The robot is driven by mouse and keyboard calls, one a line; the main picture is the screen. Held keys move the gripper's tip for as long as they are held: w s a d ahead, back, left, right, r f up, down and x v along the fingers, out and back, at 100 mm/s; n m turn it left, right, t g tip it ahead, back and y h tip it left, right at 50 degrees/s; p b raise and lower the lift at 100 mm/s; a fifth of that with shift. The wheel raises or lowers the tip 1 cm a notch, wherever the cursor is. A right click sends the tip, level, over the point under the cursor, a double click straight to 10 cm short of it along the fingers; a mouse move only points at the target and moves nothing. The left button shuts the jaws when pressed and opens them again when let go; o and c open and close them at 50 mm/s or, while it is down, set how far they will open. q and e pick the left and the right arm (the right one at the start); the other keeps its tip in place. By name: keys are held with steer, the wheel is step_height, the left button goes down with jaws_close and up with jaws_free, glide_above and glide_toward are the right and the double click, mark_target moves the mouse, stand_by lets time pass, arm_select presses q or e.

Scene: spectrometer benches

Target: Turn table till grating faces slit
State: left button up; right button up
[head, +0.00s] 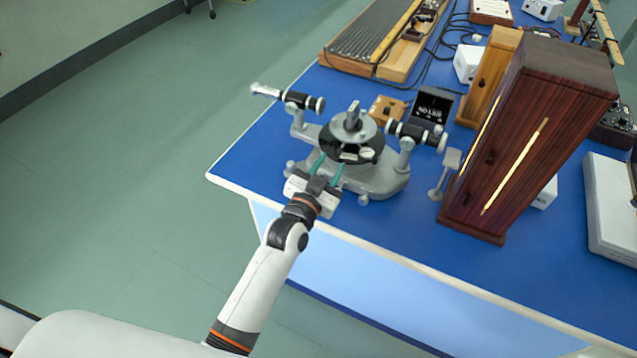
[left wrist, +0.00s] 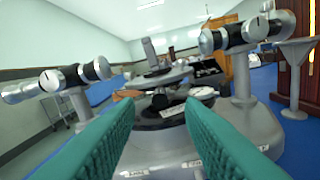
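The spectrometer (head: 376,178) stands near the left corner of the blue bench. Its round table (head: 352,130) carries a small upright grating holder (head: 353,112), which also shows in the left wrist view (left wrist: 150,52). One tube (head: 290,98) points left and the other tube (head: 415,134) points right; I cannot tell which bears the slit. My left gripper (head: 329,164) is open, its teal fingers apart at the near side of the instrument, just below the table. In the left wrist view the fingers (left wrist: 157,125) point at the central column with nothing between them. My right gripper is not in view.
A tall dark wooden cabinet (head: 535,135) with a bright slot stands to the right, with a small grey stand (head: 445,175) beside it. Behind the spectrometer are a wooden box (head: 387,109) and a black sign box (head: 432,105). The bench's front left corner is clear.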

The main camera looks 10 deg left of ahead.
arm_select(q)
steer(key=s+a, duration=0.1)
steer(key=s, duration=0.5)
steer(key=shift+s+a, duration=0.15)
steer(key=shift+s, duration=0.2)
steer(key=s+a+f+n+g+y, duration=0.1)
steer(key=s+a+f+g, duration=0.2)
steer(key=s+g, duration=0.35)
steer(key=s+a+f+n+g+y, duration=0.1)
steer(key=s+a+f+g, duration=0.15)
steer(key=s, duration=0.75)
steer(key=s+a+f+n+g+y, duration=0.1)
steer(key=s+a+f+g, duration=0.2)
steer(key=s+g, duration=0.35)
step_height(320, 180, down, 25)
steer(key=s, duration=0.3)
steer(key=s+a+f+g, duration=0.1)
steer(key=s+a+f, duration=0.1)
steer(key=s+f, duration=1.4)
steer(key=shift+s+a+f, duration=0.25)
steer(key=shift+s+f, duration=0.05)
steer(key=shift+f, duration=0.2)
